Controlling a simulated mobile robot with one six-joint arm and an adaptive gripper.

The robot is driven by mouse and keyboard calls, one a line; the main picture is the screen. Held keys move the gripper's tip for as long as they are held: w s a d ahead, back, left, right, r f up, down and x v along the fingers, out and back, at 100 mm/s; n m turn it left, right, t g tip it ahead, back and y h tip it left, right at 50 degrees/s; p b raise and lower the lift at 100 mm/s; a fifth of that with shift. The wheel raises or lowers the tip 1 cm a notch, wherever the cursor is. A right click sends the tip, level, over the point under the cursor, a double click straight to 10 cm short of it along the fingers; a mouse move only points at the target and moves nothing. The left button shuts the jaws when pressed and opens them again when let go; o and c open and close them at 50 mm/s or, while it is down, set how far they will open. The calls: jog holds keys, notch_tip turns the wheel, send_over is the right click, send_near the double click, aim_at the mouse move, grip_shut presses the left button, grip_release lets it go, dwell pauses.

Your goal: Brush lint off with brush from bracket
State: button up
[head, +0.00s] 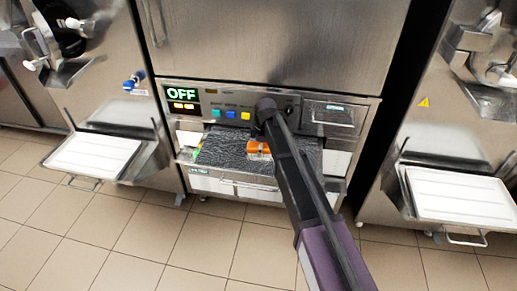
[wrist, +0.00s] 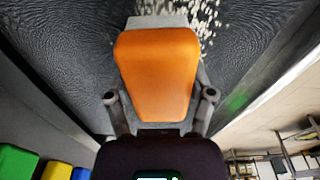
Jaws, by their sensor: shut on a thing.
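My gripper (wrist: 160,97) is shut on an orange-handled brush (wrist: 156,65), with one finger on each side of the handle. The brush's pale grey head (wrist: 157,21) points to the top of the wrist view, over the dark filter surface (wrist: 60,60). White lint specks (wrist: 206,22) lie on that surface around and beside the brush head. Whether the bristles touch the surface cannot be told. In the head view the orange brush (head: 258,148) is over the dark filter (head: 225,148) in the machine's front; my arm hides part of it. I cannot make out the bracket for certain.
The machine's panel shows an OFF display (head: 182,94) and coloured buttons (head: 231,114) above the filter. A closed drawer (head: 333,116) is to the right. White trays stand out at the left (head: 93,155) and right (head: 460,195). The tiled floor in front is clear.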

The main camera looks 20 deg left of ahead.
aim_at(267, 149)
jog(key=shift+w+d, duration=0.15)
jog(key=shift+d, duration=0.55)
jog(key=shift+w+d, duration=0.15)
jog(key=shift+d, duration=0.55)
jog(key=shift+w+d, duration=0.25)
jog(key=shift+d, duration=0.6)
jog(key=shift+w+d, duration=0.2)
jog(key=shift+d, duration=0.6)
jog(key=shift+s, duration=0.1)
jog(key=shift+s+d+f, duration=0.1)
jog(key=shift+s+d, duration=0.1)
jog(key=shift+s, duration=0.6)
jog(key=shift+a, duration=0.1)
jog(key=shift+s+a, duration=0.2)
jog(key=shift+a, duration=0.6)
jog(key=shift+s+a, duration=0.15)
jog(key=shift+a, duration=0.65)
